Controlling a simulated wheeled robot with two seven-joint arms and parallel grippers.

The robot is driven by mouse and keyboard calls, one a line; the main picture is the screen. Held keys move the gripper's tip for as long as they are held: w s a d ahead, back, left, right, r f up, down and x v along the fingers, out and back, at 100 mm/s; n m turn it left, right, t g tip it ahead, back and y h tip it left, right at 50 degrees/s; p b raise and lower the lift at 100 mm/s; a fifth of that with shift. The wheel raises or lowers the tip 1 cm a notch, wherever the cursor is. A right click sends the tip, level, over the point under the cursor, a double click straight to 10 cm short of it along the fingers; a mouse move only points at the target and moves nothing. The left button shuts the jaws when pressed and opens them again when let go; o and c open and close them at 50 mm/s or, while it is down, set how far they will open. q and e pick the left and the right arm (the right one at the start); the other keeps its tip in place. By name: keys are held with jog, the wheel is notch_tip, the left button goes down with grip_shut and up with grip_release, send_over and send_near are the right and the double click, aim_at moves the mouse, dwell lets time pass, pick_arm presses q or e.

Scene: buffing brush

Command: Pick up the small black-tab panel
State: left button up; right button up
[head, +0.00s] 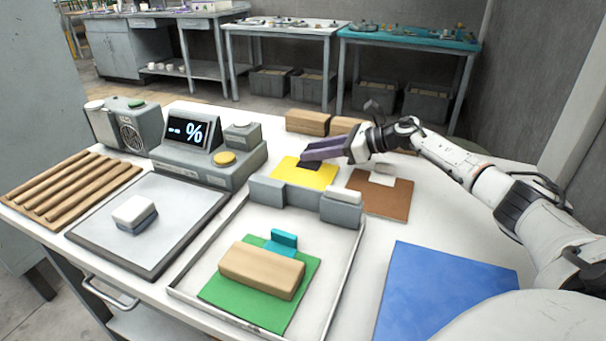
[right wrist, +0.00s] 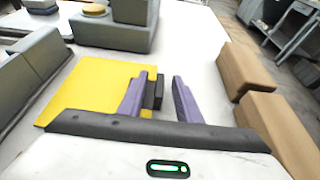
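The small yellow panel (head: 318,176) with a black tab (head: 309,167) lies flat on the white table, behind a grey block fixture. My right gripper (head: 315,150) is above the panel's far edge, its purple fingers reaching left. In the right wrist view, its two fingers (right wrist: 160,98) are apart. The black tab (right wrist: 157,91) shows between them, close to the left finger, and the yellow panel (right wrist: 90,88) spreads out to the left. I cannot tell whether a finger touches the tab. My left gripper is not in view.
A brown panel with a white tab (head: 388,200) lies to the right, a blue sheet (head: 450,292) in front. Wooden blocks (head: 308,122) stand behind the gripper. A grey display unit (head: 205,158) stands left; a tray (head: 322,300) holds a green panel (head: 235,290) and wooden block.

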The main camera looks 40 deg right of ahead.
jog(key=shift+w+a+f, duration=0.15)
jog(key=shift+w+a, duration=0.05)
jog(key=shift+w, duration=0.15)
jog(key=shift+c, duration=0.2)
grip_shut()
